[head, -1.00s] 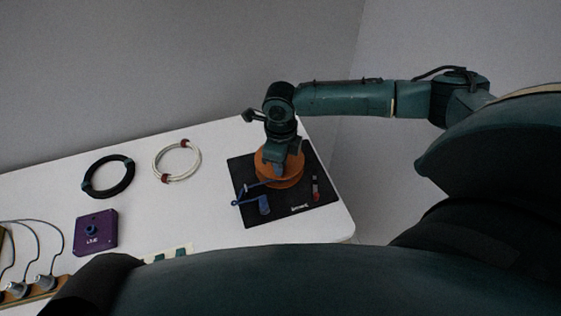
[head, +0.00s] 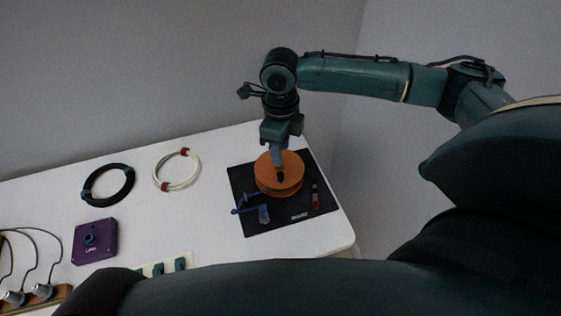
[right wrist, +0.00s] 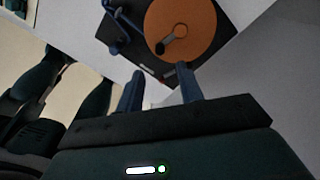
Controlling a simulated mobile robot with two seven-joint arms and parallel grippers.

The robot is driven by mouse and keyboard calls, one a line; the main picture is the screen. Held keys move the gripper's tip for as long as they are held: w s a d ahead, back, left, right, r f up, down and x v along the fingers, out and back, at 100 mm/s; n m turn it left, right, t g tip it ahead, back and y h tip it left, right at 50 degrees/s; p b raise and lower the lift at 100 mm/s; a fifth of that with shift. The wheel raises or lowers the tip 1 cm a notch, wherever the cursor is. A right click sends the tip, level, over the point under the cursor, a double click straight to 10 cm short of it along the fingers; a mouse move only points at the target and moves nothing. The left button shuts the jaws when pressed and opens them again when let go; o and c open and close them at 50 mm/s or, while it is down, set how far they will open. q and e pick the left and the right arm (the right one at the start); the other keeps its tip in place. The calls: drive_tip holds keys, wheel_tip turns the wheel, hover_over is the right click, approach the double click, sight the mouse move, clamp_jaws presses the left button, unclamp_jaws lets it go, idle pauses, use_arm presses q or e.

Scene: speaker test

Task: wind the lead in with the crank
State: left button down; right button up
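The orange reel (head: 292,168) lies flat on a black mat (head: 245,180) near the table's right end. It also shows in the right wrist view (right wrist: 195,50), with a short dark crank (right wrist: 171,41) on its face. In the head view the crank's dark knob (head: 281,177) shows just below my right gripper (head: 278,157). The right wrist view shows its two blue fingers (right wrist: 161,88) apart with nothing between them. A small red-and-black piece (head: 315,194) lies on the mat right of the reel. I cannot make out the lead itself. My left gripper is not in view.
A blue bracket-like part (head: 262,212) stands on the mat left of the reel. A black cable coil (head: 108,186), a white coil (head: 178,170) and a purple box (head: 95,241) lie to the left. Plugs with cables (head: 41,290) are at the far left. The table (head: 210,215) is bare between coils and mat.

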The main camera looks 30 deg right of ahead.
drive_tip(key=shift+r, duration=2.15)
